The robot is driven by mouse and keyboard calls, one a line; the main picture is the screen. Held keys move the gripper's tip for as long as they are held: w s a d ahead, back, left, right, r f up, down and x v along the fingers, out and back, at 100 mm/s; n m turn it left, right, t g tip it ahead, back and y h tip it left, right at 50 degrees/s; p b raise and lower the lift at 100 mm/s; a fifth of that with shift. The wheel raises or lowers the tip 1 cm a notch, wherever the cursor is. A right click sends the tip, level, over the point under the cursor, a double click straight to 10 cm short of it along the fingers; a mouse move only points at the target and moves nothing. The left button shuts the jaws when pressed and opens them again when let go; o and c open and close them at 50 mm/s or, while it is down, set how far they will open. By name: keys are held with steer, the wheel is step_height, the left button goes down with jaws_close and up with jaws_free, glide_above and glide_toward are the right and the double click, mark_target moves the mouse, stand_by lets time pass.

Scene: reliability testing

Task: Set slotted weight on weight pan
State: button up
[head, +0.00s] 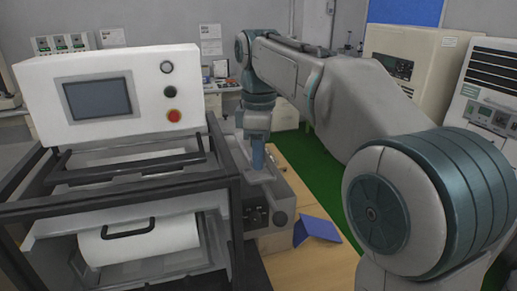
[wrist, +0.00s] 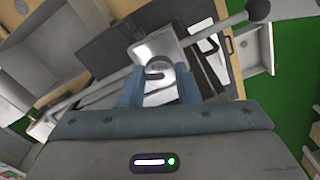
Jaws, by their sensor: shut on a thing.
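My gripper (head: 257,158) points down over a grey bench device beside the black frame. In the wrist view its two blue fingers (wrist: 160,76) are shut on the slotted weight (wrist: 158,88), a round silvery disc with a dark curved slot. The weight pan appears to be the square, shiny metal plate (wrist: 160,44) just beyond and beneath the weight. Whether the weight touches the plate cannot be told. In the head view the weight is too small or hidden to make out.
A machine with a white control panel (head: 105,95) and black frame stands close on the left. A long bar with a black knob (wrist: 258,10) crosses beside the plate. A blue folder-like object (head: 318,229) lies on the wooden bench. Cabinets stand behind on the right.

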steer(key=shift+f+b, duration=0.4)
steer(key=shift+f, duration=0.3)
steer(key=o, duration=1.1)
steer(key=shift+c, duration=0.2)
steer(key=shift+r, duration=0.15)
step_height(320, 180, up, 14)
steer(key=p, duration=0.3)
steer(key=shift+f, duration=0.2)
